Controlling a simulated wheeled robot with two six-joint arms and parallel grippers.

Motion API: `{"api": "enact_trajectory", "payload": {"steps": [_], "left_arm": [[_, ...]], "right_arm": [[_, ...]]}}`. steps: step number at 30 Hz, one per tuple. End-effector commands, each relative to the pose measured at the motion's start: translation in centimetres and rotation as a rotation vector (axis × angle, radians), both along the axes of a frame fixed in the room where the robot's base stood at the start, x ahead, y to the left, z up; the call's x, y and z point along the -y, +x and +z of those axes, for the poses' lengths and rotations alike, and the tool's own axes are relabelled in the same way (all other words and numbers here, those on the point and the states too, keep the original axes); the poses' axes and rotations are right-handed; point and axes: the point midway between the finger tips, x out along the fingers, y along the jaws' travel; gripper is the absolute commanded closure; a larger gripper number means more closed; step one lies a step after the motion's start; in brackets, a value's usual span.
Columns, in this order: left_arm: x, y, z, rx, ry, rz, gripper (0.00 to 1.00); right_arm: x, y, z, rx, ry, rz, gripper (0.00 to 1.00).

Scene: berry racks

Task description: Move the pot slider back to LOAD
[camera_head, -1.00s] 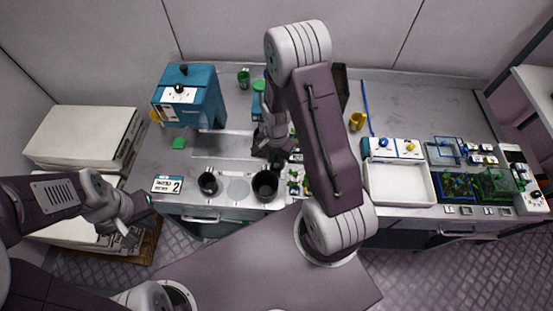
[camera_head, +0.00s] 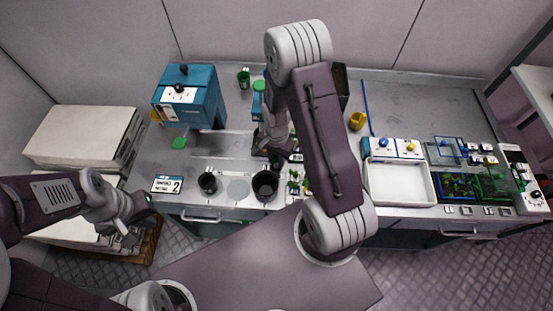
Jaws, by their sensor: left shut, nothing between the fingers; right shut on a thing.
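My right gripper (camera_head: 275,158) reaches down to the bench behind the black pots, shut on a small dark part that looks like the pot slider's handle. The gripper and forearm hide most of the slider, so its position and any LOAD mark cannot be read. A larger black pot (camera_head: 265,184) stands just in front of this gripper, and a smaller black pot (camera_head: 207,182) stands further left. My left gripper (camera_head: 133,238) is shut and empty, off the bench's front left edge.
A teal machine (camera_head: 188,98) stands at the back left. A number 2 plate (camera_head: 167,185) lies at the front left edge. My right arm covers the bench's middle.

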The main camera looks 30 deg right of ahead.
Motion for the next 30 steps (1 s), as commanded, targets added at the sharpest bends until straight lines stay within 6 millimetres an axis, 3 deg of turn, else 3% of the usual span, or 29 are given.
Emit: {"api": "enact_trajectory", "payload": {"steps": [21,23,30], "left_arm": [[0.0,0.0,0.0,0.000,0.000,0.000,1.00],[0.0,0.0,0.1,0.000,0.000,0.000,1.00],[0.0,0.0,0.2,0.000,0.000,0.000,1.00]], "right_arm": [[-0.1,0.2,0.1,0.002,0.001,-0.008,1.00],[-0.7,0.5,0.1,0.002,0.001,-0.006,1.00],[-5.7,3.6,0.0,0.003,0.001,-0.001,1.00]]}}
